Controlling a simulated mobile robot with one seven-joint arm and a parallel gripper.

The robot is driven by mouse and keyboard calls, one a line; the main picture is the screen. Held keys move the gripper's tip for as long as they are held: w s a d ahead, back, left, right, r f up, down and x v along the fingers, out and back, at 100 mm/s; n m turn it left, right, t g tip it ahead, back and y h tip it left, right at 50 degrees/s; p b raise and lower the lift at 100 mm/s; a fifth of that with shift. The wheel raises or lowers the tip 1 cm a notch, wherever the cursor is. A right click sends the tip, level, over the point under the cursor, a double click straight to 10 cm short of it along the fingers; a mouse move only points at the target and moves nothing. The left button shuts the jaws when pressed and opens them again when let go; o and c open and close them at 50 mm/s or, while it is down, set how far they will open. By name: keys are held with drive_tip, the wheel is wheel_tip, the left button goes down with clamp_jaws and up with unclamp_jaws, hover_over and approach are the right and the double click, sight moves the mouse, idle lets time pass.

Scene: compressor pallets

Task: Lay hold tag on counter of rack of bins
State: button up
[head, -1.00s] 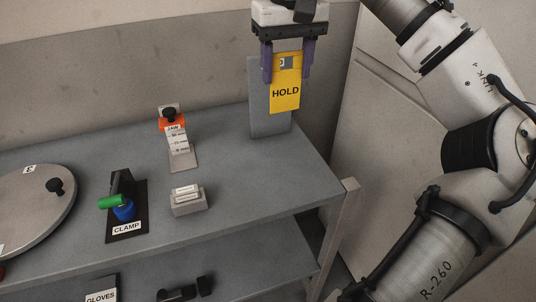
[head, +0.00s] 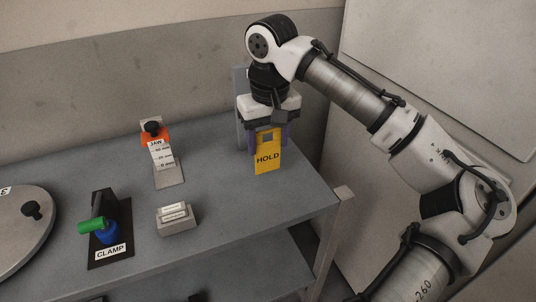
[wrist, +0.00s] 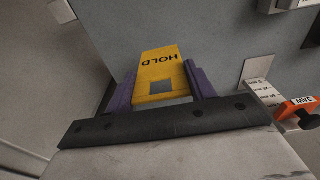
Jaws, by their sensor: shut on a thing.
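The yellow hold tag (head: 267,157) is in my gripper (head: 267,138), its printed face toward the head camera and its lower end pointing down. It also shows in the wrist view (wrist: 160,68), between the two purple fingers of my gripper (wrist: 160,82). My gripper is shut on the tag near its slotted end. The tag is at the right end of the grey counter (head: 225,190). I cannot tell whether its lower edge touches the counter.
A grey upright plate (head: 240,85) stands behind my gripper. To the left are an orange-topped JAW gauge (head: 160,155), a small grey block with labels (head: 176,218), a CLAMP fixture (head: 110,235) and a round disc (head: 15,235). The counter's front right is clear.

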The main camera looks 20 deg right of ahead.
sight(268, 152)
drive_tip(key=shift+f, duration=2.25)
drive_tip(key=shift+f, duration=0.2)
drive_tip(key=o, duration=0.9)
drive_tip(key=shift+o, duration=0.3)
drive_tip(key=shift+r, duration=0.15)
wheel_tip(268, 152, up, 12)
drive_tip(key=shift+s, duration=0.45)
